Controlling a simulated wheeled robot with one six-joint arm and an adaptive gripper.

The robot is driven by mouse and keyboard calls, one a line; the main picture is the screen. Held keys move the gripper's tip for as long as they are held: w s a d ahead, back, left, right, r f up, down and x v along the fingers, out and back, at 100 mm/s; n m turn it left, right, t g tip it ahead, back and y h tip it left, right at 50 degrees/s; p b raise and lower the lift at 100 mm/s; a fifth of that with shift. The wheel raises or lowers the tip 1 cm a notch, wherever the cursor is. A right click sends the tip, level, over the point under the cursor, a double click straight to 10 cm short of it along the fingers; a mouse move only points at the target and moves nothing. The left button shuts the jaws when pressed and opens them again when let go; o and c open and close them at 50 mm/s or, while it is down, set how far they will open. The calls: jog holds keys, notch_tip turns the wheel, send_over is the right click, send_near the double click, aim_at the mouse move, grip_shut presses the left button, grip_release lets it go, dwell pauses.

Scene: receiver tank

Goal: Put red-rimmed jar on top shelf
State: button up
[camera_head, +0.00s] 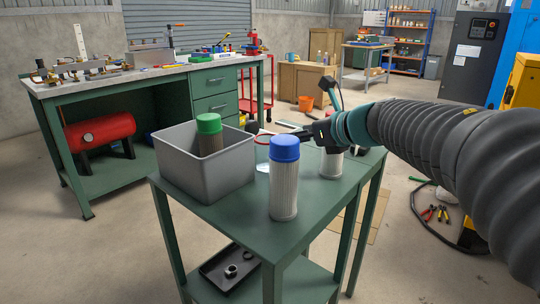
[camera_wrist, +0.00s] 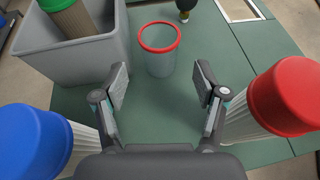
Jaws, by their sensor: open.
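The red-rimmed jar (camera_wrist: 159,57) is a clear, pale cup with a red rim, upright on the green cart top. In the head view the jar (camera_head: 262,158) stands between the grey bin and the blue-lidded canister, partly hidden. My gripper (camera_wrist: 162,88) is open and empty, its two fingers pointing at the jar from a short distance, the jar beyond the fingertips and roughly centred between them. In the head view my gripper (camera_head: 290,130) is low over the cart, reaching from the right. The cart (camera_head: 225,212) has a top and a lower shelf.
A blue-lidded canister (camera_head: 284,180) and a red-lidded canister (camera_wrist: 287,97) flank my gripper. A grey bin (camera_head: 205,178) holds a green-lidded canister (camera_head: 209,135). A black tray (camera_head: 230,270) lies on the lower shelf. A blue-framed shelf rack (camera_head: 408,42) stands far back.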

aim_at(260, 139)
jog(key=x, duration=1.2)
jog(key=shift+a+f, duration=0.1)
jog(key=shift+f, duration=0.1)
jog(key=shift+c, duration=0.3)
jog(key=c, duration=0.9)
jog(key=shift+o, duration=0.2)
jog(key=shift+r, duration=0.15)
